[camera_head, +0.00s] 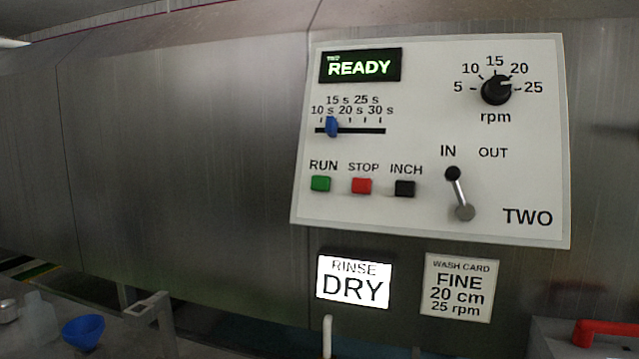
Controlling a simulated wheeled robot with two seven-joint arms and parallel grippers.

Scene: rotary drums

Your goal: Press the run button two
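The control panel (430,215) marked TWO is a white plate on a metal drum face. Its green RUN button (320,184) sits at the lower left, with the red STOP button (361,186) and the black INCH button (404,188) to its right. The display (360,66) reads READY in green. The rpm knob (496,90) points between 20 and 25. The blue slider (332,127) is near the 10 s end. The lever (458,192) has its black knob up beside IN. Neither of my grippers shows in this view.
A lit sign (354,282) below the panel reads RINSE DRY. A wash card (457,288) reads FINE, 20 cm, 25 rpm. A blue bowl (83,331) is at the lower left, and a red handle (605,331) is at the lower right. Nothing covers the panel's front.

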